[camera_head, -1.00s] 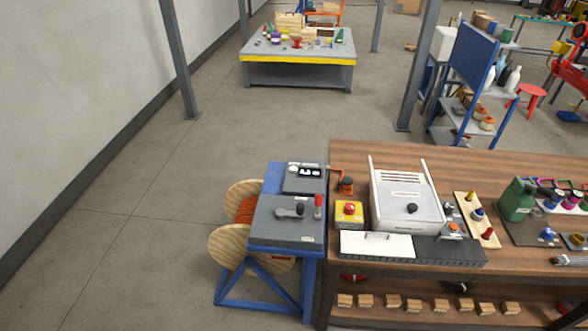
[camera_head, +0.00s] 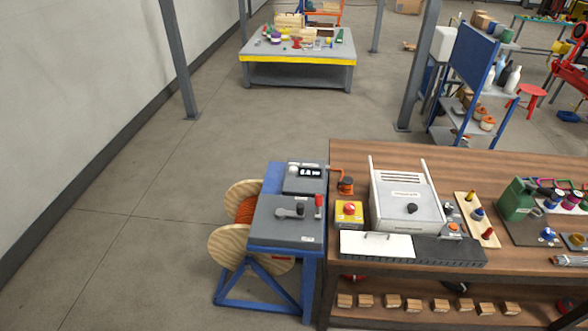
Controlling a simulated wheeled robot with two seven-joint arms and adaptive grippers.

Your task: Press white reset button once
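A small grey control box (camera_head: 303,181) with a lit dark display (camera_head: 310,172) sits at the back of the blue stand. A small pale round spot (camera_head: 292,170) shows left of the display; it may be the white reset button, but it is too small to be sure. In front of it is a larger grey panel (camera_head: 275,228) with a dark rotary handle (camera_head: 290,212) and a red-topped lever (camera_head: 318,205). Neither of my grippers is in view.
The blue stand (camera_head: 308,263) adjoins a wooden workbench (camera_head: 480,163). On the bench are a yellow box with a red button (camera_head: 348,211), a white-grey cabinet (camera_head: 405,212) and a green can (camera_head: 516,200). A cable reel (camera_head: 235,245) stands beside the stand. The floor at left is clear.

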